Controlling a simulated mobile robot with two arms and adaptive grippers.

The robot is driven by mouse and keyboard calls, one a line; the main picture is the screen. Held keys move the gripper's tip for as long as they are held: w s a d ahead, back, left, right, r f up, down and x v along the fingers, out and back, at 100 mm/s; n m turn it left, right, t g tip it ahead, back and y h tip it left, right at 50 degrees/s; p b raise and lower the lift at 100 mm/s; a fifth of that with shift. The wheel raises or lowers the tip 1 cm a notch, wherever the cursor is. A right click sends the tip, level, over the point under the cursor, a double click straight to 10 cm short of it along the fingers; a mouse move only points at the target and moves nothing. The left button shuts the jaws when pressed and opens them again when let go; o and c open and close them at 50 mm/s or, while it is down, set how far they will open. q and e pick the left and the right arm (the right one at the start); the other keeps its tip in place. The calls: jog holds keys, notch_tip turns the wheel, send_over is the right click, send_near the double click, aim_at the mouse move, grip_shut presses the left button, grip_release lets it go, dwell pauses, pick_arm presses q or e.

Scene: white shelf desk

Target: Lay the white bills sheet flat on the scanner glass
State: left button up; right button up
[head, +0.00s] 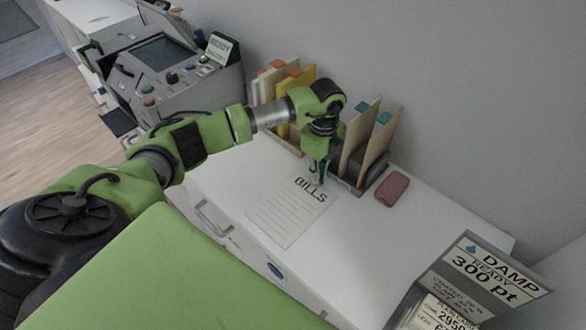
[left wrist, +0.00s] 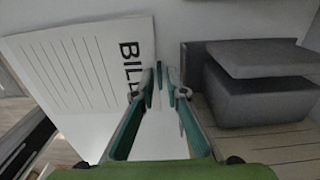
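The white bills sheet (head: 287,217) lies on the white desk with its printed title edge toward the folders. It also shows in the left wrist view (left wrist: 75,65). My left gripper (head: 320,183) points down at the middle of that title edge. In the left wrist view its teal fingertips (left wrist: 159,78) are close together beside the edge, with a thin upright piece between them. Whether they pinch anything is unclear. The grey scanner stands at the far left, its dark glass (head: 165,53) bare and its lid (head: 168,20) raised. My right gripper is out of view.
Upright folders (head: 360,140) in a grey holder stand right beside my left gripper, with more folders (head: 295,85) behind the arm. A pink block (head: 393,188) lies right of the holder. A "READY" card (head: 219,48) stands on the scanner.

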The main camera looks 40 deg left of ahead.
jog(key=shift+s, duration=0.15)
pick_arm(q)
grip_shut()
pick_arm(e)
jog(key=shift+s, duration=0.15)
